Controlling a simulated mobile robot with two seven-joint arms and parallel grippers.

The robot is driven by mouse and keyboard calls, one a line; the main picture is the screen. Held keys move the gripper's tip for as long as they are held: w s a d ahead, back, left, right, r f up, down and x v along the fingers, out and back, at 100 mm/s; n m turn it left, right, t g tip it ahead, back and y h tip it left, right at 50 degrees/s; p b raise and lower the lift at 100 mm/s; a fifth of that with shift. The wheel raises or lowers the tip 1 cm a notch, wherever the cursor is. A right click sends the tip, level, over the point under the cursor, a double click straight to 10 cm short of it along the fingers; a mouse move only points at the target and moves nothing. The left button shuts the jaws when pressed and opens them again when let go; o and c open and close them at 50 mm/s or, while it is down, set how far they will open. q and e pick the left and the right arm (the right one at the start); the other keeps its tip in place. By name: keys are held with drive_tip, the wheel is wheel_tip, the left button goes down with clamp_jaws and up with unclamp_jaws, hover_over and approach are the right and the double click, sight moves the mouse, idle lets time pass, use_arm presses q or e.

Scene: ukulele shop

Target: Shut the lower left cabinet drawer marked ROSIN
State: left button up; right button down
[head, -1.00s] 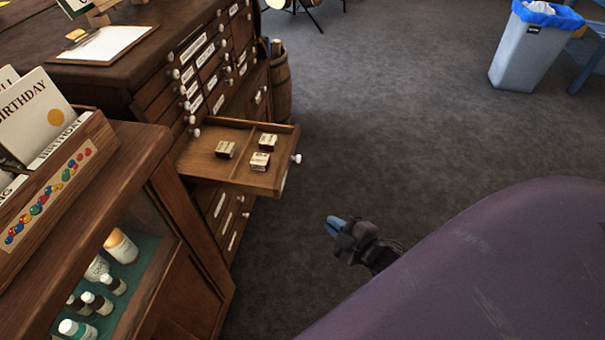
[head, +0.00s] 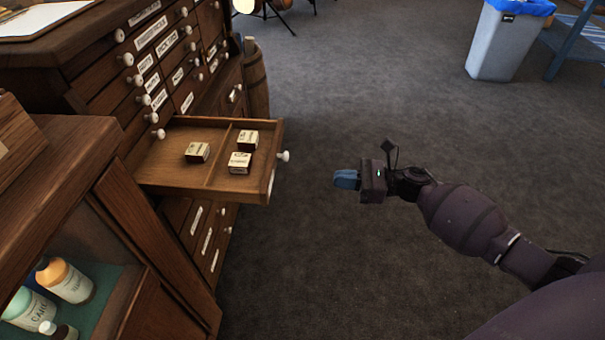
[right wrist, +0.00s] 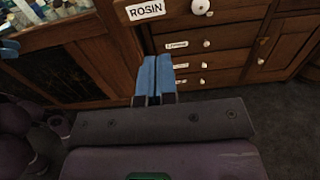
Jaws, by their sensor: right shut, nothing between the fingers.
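The open ROSIN drawer (head: 210,165) sticks well out of the wooden cabinet (head: 92,75) in the head view. Several small boxes, such as this one (head: 247,140), lie in it, with a divider between compartments. A white knob (head: 284,156) is on its front. The right wrist view shows the drawer front with its ROSIN label (right wrist: 146,10) and knob (right wrist: 200,6). My right gripper (head: 345,179) is shut and empty, its blue fingers pointing toward the drawer front, apart from it and to its right. In the right wrist view the fingers (right wrist: 155,80) are together below the label.
A wooden display case (head: 65,190) with bottles stands at the left, close to the drawer. A barrel (head: 256,82) stands beyond the cabinet. A grey bin (head: 502,45) with a blue liner is at the back right. The carpet (head: 340,100) between is clear.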

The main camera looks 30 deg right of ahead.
sight(273, 174)
drive_tip(key=x, duration=1.4)
drive_tip(key=shift+b, duration=0.4)
drive_tip(key=shift+r, duration=0.1)
